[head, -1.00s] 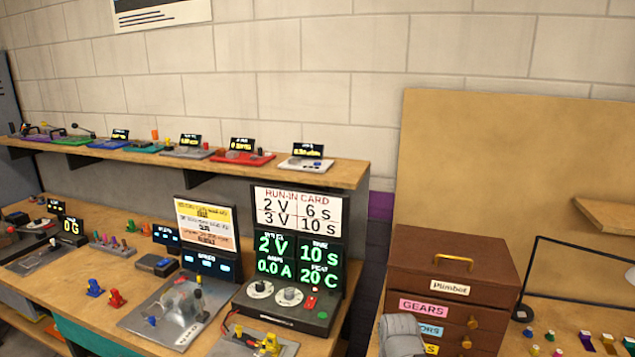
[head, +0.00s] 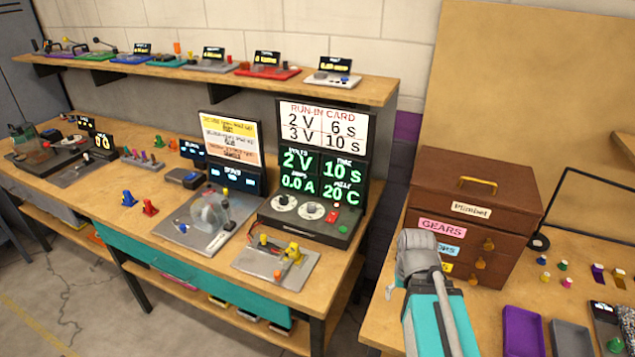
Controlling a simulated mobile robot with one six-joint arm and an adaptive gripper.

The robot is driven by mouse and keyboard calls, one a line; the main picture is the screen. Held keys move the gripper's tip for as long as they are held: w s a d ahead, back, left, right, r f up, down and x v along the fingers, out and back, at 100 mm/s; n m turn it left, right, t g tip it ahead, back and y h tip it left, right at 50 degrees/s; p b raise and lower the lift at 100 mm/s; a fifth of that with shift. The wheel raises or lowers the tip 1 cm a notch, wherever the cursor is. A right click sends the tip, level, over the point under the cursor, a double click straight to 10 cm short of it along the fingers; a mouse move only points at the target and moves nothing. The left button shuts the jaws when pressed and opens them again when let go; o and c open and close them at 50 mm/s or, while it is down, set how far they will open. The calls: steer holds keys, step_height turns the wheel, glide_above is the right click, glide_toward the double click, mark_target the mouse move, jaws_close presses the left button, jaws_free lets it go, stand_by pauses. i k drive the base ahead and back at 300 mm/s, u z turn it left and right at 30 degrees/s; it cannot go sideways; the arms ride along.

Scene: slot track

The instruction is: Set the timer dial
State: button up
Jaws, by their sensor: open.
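A dark power unit (head: 300,233) stands on the left bench, with two pale round dials on its sloped front: a left dial (head: 284,203) and a right dial (head: 311,210). Their labels are too small to read. A red switch (head: 332,215) sits right of them. The green display (head: 319,176) above reads 2 V, 10 S, 0.0 A and 20 C. The run-in card (head: 323,122) on top reads 2 V 6 S and 3 V 10 S. My arm's teal and grey links show at lower right, apart from the unit. My gripper is not in view.
A metal plate with a yellow clamp (head: 293,252) lies in front of the unit, and a wheel rig (head: 208,215) stands left of it. A brown drawer cabinet (head: 470,172) stands on the right bench behind my arm. A shelf (head: 230,76) with small devices runs above.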

mark_target(311, 208)
steer(key=k, duration=0.65)
steer(key=u, duration=0.45)
steer(key=i, duration=1.2)
steer(key=z, duration=0.35)
